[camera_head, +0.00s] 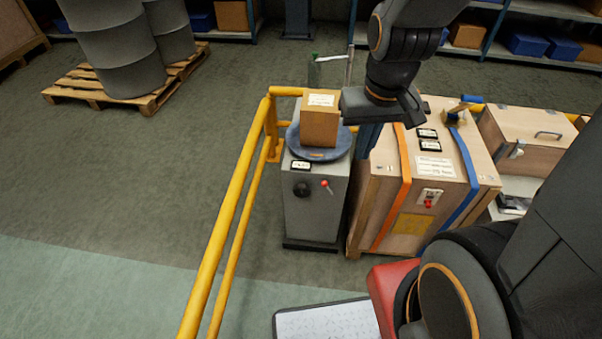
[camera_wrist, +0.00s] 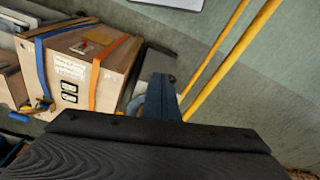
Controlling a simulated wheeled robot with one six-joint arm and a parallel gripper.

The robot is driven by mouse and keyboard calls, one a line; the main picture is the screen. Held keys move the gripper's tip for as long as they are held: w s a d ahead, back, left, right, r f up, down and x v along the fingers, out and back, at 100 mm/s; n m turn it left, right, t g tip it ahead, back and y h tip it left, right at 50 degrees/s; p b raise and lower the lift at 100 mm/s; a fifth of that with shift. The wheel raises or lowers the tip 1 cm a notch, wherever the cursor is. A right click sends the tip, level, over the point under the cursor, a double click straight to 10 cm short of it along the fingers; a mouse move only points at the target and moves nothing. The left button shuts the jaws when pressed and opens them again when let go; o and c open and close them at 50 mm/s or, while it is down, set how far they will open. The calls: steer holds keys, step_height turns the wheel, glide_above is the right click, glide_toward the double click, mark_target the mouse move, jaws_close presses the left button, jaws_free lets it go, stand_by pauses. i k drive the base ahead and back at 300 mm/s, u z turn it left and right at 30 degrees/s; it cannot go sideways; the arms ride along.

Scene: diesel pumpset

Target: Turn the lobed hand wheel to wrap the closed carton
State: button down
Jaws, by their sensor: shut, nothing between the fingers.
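The brown carton (camera_head: 319,124) has a white label on top and stands upright on a round blue-grey turntable (camera_head: 339,150). The turntable sits on a grey cabinet (camera_head: 315,215). A dark round knob, which looks like the hand wheel (camera_head: 302,189), is on the cabinet's front face; its lobes are too small to make out. A red-tipped lever (camera_head: 326,185) is to its right. My gripper (camera_head: 368,140) is just right of the carton and turntable, pointing down, shut and empty. Its fingers (camera_wrist: 160,92) show in the wrist view, where my gripper hides most of the cabinet.
A strapped wooden crate (camera_head: 405,205) stands close on the cabinet's right and also shows in the wrist view (camera_wrist: 85,65). A yellow rail (camera_head: 230,215) runs along the left. A pallet with drums (camera_head: 130,95) is at the back left. Floor left of the rail is clear.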

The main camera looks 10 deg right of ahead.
mark_target(301, 190)
steer(key=u, duration=1.6)
steer(key=k, duration=0.95)
steer(key=z, duration=1.45)
